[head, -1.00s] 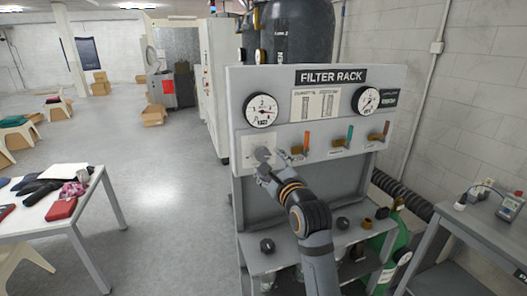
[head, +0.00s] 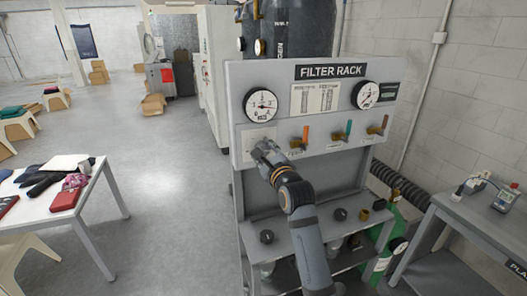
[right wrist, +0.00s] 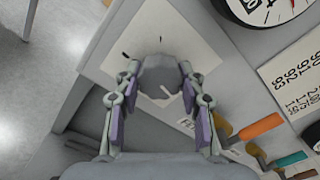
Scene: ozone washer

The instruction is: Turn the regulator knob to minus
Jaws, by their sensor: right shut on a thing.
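The regulator knob (right wrist: 160,74) is a grey round knob on a pale plate (right wrist: 205,55) with short dark marks, on the front of the filter rack (head: 240,100). In the right wrist view it sits between the two fingers of my right gripper (right wrist: 159,86), which is shut on it. In the head view my right gripper (head: 263,150) covers the knob, so its setting is hidden there. The left gauge (head: 260,105) is above the knob plate. My left gripper is not in view.
A second gauge (head: 366,95) is at the upper right. Black knobs (head: 267,237) lie on the rack's lower shelf. A white table (head: 85,205) with cloths stands left, with open floor between.

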